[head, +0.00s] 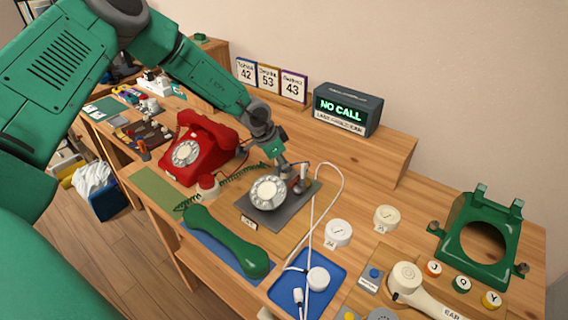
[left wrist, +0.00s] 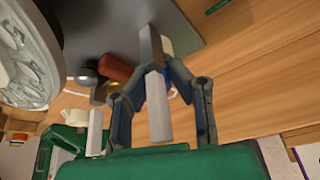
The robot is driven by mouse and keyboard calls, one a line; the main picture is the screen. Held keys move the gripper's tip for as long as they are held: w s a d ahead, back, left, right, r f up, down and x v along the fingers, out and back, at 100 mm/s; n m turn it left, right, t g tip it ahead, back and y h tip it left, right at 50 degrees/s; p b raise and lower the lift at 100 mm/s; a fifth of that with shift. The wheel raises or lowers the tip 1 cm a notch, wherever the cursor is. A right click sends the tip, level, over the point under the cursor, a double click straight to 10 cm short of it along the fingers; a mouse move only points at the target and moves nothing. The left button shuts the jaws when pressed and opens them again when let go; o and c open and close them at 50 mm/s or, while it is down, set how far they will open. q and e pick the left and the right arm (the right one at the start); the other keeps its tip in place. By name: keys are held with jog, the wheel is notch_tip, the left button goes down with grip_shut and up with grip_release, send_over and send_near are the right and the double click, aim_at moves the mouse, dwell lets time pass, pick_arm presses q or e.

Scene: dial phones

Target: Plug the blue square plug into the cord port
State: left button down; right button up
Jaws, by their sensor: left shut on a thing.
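My left gripper (head: 286,172) is beside the round dial (head: 268,193) on a dark grey plate (head: 245,213). In the left wrist view its fingers (left wrist: 157,72) are shut on a silver-grey bar (left wrist: 157,110). A reddish-brown cylinder (left wrist: 116,68) stands just beyond the fingers. A white cord (head: 338,180) loops from near the gripper to the blue tray (head: 323,257). A white connector (head: 298,296) and a round white piece (head: 318,279) lie in that tray. I cannot make out which piece is the blue square plug or the cord port. My right gripper is not in view.
A green handset (head: 225,238) lies in front of the dial and a red phone (head: 200,148) stands left. A green phone shell (head: 460,220), round white dials (head: 338,233) and a cream handset (head: 405,278) fill the right. A NO CALL display (head: 345,108) stands behind.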

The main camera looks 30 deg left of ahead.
pick_arm(q)
jog(key=c, duration=1.4)
grip_release()
jog(key=shift+r, duration=0.1)
jog(key=v, duration=1.1)
jog(key=shift+r, duration=0.3)
jog(key=shift+s+a, duration=0.15)
